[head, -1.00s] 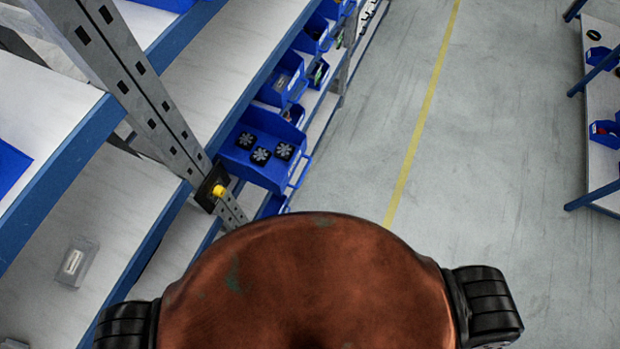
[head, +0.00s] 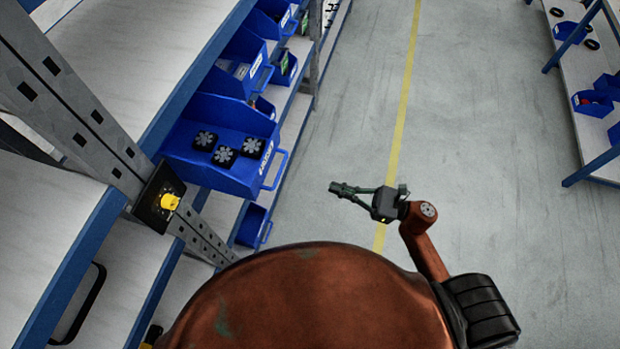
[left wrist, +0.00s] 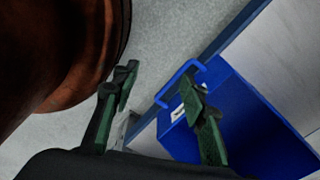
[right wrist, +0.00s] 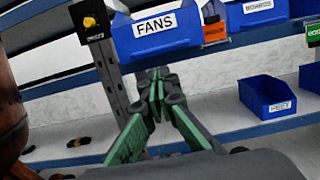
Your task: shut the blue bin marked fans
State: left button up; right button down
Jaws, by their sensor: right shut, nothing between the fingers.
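The blue fans bin (head: 215,172) sits on the shelf left of centre in the head view, with several dark fans in it and its front and handle jutting past the shelf edge. Its FANS label faces the right wrist view (right wrist: 155,45). My right gripper (head: 338,188) is shut and empty over the aisle, right of the bin and apart from it; its fingertips also show in the right wrist view (right wrist: 160,80), just below the bin front. My left gripper (left wrist: 158,88) is open and empty. Beyond its fingers is a blue bin (left wrist: 245,125) with a handle, its label unreadable.
A grey rack post (head: 75,110) with a yellow knob (head: 170,201) stands left of the bin. Other blue bins (head: 240,68) line the shelves beyond and a lower one (head: 252,225) sits underneath. The aisle floor (head: 480,180) is clear.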

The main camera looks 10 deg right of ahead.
pick_arm(q)
jog(key=r+p, duration=0.3)
jog(key=shift+w+r, duration=0.3)
jog(key=shift+w, duration=0.05)
pick_arm(e)
jog(key=x, duration=1.3)
jog(key=shift+w+a, duration=0.2)
jog(key=shift+a, duration=0.1)
